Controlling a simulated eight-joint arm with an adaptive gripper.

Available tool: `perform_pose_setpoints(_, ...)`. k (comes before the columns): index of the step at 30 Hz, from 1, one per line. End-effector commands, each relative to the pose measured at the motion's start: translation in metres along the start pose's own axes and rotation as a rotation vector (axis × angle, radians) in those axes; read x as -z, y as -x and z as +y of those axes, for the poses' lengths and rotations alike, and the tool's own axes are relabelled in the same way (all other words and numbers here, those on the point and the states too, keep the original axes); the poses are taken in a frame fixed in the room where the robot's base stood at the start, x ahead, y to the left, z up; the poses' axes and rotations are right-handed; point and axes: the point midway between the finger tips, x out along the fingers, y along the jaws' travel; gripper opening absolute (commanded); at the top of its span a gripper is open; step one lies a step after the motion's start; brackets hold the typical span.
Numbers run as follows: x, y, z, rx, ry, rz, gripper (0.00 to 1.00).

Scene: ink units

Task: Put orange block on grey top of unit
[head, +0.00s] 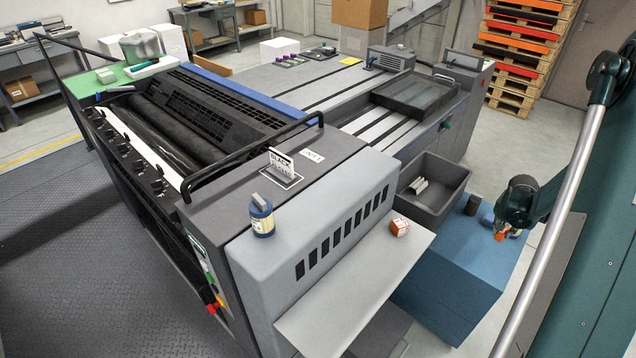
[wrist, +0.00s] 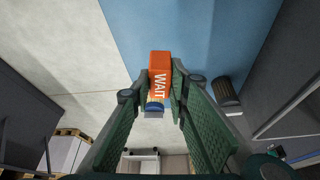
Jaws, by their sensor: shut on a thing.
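The orange block (wrist: 160,75), marked "WAIT", is between the fingers of my gripper (wrist: 162,88) in the wrist view. Both green fingers press on its sides. In the head view my gripper (head: 506,233) is over the blue cabinet at the right, with a bit of the orange block (head: 499,237) showing below it. I cannot tell whether the block is clear of the cabinet top.
The blue cabinet (head: 445,275) bears a dark cylinder (head: 473,205), also in the wrist view (wrist: 228,92). A dark grey bin (head: 433,203) with white pieces lies between cabinet and unit. An orange-and-white box (head: 400,227) sits on the pale shelf (head: 350,290). A sign (head: 281,164) stands behind the bottle.

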Motion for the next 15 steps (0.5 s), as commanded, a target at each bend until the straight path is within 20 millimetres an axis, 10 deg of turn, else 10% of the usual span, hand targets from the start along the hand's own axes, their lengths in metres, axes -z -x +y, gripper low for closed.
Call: perform_pose_setpoints(15,0.033,0.080,0.000,0.000,0.000,0.000,0.06)
